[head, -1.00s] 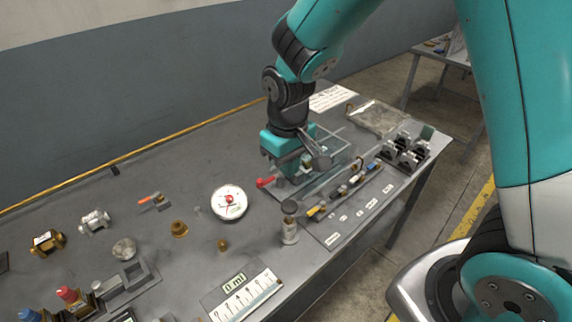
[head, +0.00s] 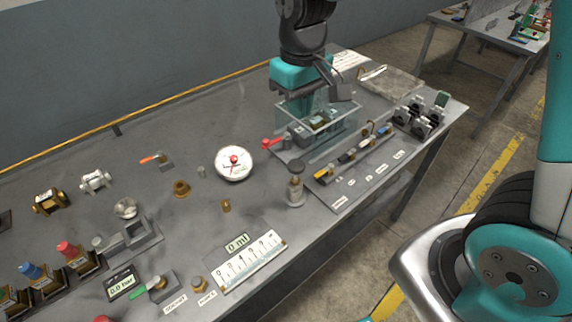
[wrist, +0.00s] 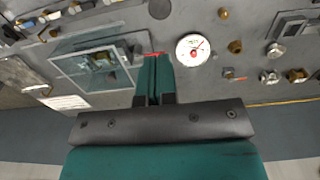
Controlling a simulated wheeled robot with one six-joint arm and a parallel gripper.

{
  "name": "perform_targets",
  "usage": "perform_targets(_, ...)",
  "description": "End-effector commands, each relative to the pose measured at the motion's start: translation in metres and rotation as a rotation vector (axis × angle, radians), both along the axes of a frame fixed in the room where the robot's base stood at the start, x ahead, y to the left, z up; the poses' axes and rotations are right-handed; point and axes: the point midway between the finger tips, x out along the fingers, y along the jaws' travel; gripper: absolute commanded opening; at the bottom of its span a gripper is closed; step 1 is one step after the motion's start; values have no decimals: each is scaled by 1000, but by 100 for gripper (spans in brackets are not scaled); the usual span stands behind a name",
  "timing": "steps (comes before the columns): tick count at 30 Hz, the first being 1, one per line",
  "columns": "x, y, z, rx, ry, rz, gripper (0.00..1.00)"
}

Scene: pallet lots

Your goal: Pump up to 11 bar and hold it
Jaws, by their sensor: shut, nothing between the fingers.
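My gripper (head: 299,106) is shut and empty, pointing down at the clear-walled tank (head: 345,125). In the wrist view my gripper's fingertips (wrist: 155,60) appear close to a red handle (wrist: 154,54), beside the tank (wrist: 88,68); I cannot tell if they touch it. The red handle (head: 267,143) sticks out at the tank's left side in the head view. A round white dial gauge (head: 234,165) with a red centre lies left of the tank; its reading is too small to tell. A small display (head: 121,284) reads 0.0 bar.
A second display (head: 236,243) reads 0 ml above a numbered white strip (head: 248,267). A capped cylinder (head: 295,190) stands in front of the tank. Coloured tools (head: 347,157) and black blocks (head: 413,118) lie right. Brass fittings (head: 181,188) and valves lie left.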

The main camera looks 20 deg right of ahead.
Motion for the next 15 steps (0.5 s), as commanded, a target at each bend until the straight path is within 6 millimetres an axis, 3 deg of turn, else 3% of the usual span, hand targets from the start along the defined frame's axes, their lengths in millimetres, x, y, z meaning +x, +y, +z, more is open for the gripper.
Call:
perform_targets(10, -1, -1, 4, 0, 2, 0, 0)
perform_targets(15, -1, -1, -5, 0, 4, 0, 0)
